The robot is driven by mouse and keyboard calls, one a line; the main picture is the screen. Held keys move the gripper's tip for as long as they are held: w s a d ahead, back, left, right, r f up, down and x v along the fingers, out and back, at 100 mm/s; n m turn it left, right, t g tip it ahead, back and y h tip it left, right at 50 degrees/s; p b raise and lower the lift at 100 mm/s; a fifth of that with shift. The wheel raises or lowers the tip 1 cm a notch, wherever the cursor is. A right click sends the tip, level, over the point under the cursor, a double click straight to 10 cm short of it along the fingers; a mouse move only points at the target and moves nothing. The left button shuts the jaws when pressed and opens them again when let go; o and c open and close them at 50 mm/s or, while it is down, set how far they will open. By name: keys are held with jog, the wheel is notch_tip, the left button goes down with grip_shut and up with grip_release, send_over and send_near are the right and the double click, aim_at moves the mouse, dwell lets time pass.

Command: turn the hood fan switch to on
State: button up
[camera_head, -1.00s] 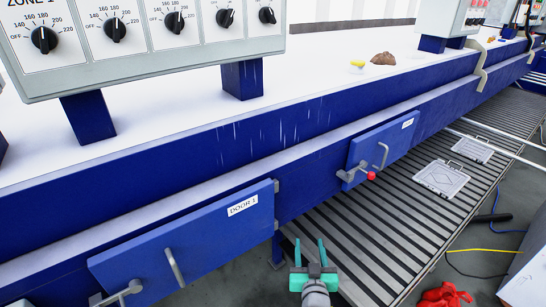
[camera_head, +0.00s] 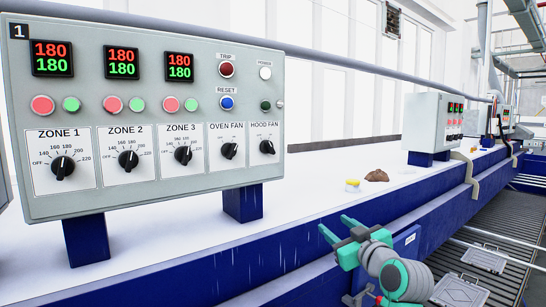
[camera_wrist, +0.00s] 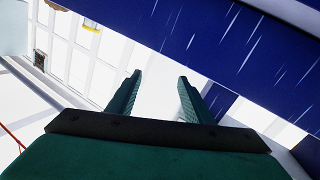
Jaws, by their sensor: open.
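The hood fan switch (camera_head: 267,147) is a black rotary knob at the right end of the bottom row on the grey control panel (camera_head: 150,205), under the label HOOD FAN. Its white mark points up and to the left; the small position text beside it is too small to read. My gripper (camera_head: 336,226) is green, open and empty, below and to the right of the panel, apart from it. In the wrist view my two fingers (camera_wrist: 157,95) stand apart with nothing between them. The knob does not show in the wrist view.
The oven fan knob (camera_head: 229,150) sits just left of the switch. Blue posts (camera_head: 242,203) hold the panel above the white surface (camera_head: 310,200). A yellow-topped item (camera_head: 353,185) and a brown lump (camera_head: 376,176) lie to the right. Another panel (camera_head: 430,122) stands farther back.

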jog(key=s+a+r+n+y, duration=0.2)
jog(key=a+r+n+y, duration=0.15)
jog(key=r, duration=0.75)
jog(key=n+g+y, duration=0.2)
jog(key=n+y, duration=0.1)
jog(key=n, duration=0.1)
send_near(271, 146)
jog(key=x, duration=0.9)
jog(key=shift+r, duration=0.1)
jog(key=c, duration=1.1)
jog(key=shift+o, duration=0.4)
